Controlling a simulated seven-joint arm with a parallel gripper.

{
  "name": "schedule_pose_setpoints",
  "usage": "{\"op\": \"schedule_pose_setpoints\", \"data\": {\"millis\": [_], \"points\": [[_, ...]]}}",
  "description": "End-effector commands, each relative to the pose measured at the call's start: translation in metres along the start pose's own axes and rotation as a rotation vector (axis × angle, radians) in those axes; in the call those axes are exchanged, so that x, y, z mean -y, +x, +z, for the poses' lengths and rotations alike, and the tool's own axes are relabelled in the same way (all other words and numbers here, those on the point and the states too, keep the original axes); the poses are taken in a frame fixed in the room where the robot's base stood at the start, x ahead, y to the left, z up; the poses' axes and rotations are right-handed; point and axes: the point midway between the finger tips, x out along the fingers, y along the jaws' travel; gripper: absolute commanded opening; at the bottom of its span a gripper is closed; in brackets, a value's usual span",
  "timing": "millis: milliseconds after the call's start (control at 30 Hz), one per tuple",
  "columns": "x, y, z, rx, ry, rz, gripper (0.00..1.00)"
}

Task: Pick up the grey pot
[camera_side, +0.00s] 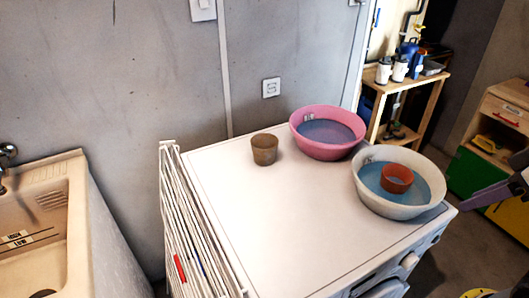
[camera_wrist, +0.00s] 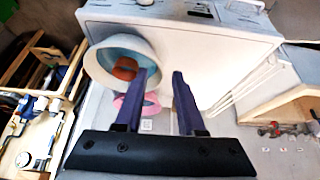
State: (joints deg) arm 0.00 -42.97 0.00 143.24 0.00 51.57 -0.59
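A small brownish-grey pot (camera_side: 264,150) stands upright on the white top of the washing machine (camera_side: 215,170), near its back edge and left of the pink basin. I cannot make the pot out in the wrist view. My gripper (camera_wrist: 160,75) is open, with two dark purple fingers apart and nothing between them. In the side view, part of my gripper (camera_side: 490,194) shows at the right edge, beyond the machine's right side and well away from the pot.
A pink basin (camera_side: 301,131) and a white basin (camera_side: 398,211) stand on the machine's right side. The white one holds an orange-red pot (camera_side: 397,178). A folded drying rack (camera_side: 190,240) leans at the left. The machine's front-left top is clear.

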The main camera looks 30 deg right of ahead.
Motion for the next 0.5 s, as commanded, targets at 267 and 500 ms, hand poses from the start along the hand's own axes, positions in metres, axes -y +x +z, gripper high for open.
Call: {"op": "schedule_pose_setpoints", "data": {"millis": [267,500], "points": [[0.0,-0.018,-0.011,-0.003,-0.291,-0.001,0.39],[0.002,-0.065,-0.089,-0.036,-0.688,0.002,0.39]]}}
